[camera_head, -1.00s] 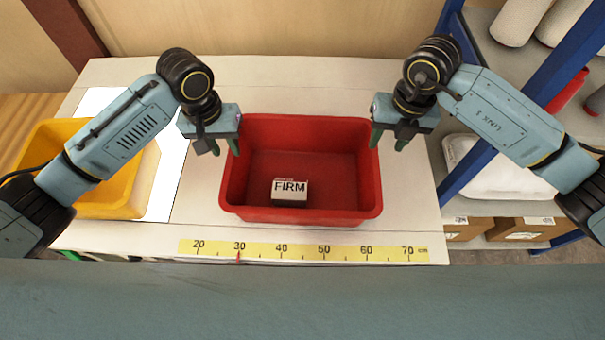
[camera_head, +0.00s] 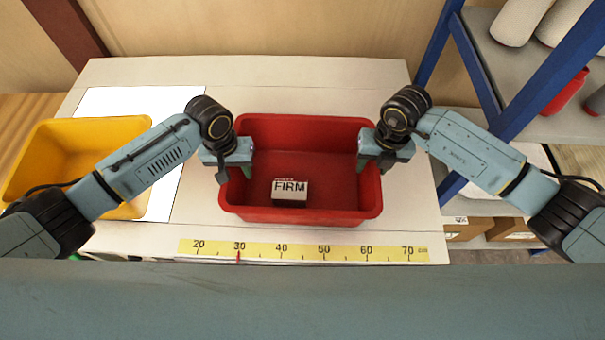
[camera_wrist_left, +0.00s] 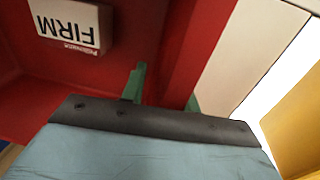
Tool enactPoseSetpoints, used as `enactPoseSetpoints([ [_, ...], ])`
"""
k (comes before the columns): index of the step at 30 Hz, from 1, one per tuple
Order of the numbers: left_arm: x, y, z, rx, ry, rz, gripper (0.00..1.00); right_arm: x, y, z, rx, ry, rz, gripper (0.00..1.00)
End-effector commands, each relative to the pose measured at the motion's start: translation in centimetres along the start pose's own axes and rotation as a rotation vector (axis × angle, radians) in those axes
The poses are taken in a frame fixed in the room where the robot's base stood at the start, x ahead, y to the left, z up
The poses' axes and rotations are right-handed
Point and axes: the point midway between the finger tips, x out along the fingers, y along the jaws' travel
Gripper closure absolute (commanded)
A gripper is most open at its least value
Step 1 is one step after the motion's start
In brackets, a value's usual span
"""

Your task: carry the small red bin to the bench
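A red bin (camera_head: 300,213) stands on the pale bench top (camera_head: 310,88) in the head view, with a white box marked FIRM (camera_head: 290,190) inside it. My left gripper (camera_head: 234,173) is at the bin's left wall. In the left wrist view, one green finger is inside the bin and the other is outside, with the wall (camera_wrist_left: 200,40) between them and a gap showing. My right gripper (camera_head: 374,164) is at the right wall, its fingers apart on either side of the rim. Contact there is hard to see.
A yellow ruler strip (camera_head: 303,251) runs along the front edge. At the right is a blue-framed rack (camera_head: 478,72) with rolls and another red item (camera_head: 566,92).

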Motion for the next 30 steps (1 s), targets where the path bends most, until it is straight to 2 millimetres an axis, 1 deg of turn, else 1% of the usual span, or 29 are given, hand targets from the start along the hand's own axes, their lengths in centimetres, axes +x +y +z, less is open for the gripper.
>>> enactPoseSetpoints([
  [1, 0.0, 0.0, 0.0, 0.0, 0.0, 0.0, 0.76, 0.0, 0.0, 0.0, 0.0, 0.0, 0.0, 0.66],
  [6, 0.0, 0.0, 0.0, 0.0, 0.0, 0.001, 0.98, 0.0, 0.0, 0.0, 0.0, 0.0, 0.001, 0.88],
  [7, 0.0, 0.0, 0.0, 0.0, 0.0, 0.001, 1.0, 0.0, 0.0, 0.0, 0.0, 0.0, 0.001, 0.92],
  [9, 0.0, 0.1, 0.0, 0.0, 0.0, 0.001, 1.0, -0.1, 0.1, 0.0, -0.001, 0.0, 0.003, 1.0],
  [23, -0.2, 0.4, 0.0, 0.004, 0.002, 0.006, 1.0, -0.3, 0.6, 0.0, -0.006, -0.001, 0.011, 1.0],
  [30, -1.5, 0.7, 0.0, 0.006, 0.002, 0.009, 1.0, -1.6, 0.8, -0.1, -0.007, -0.001, 0.014, 1.0],
])
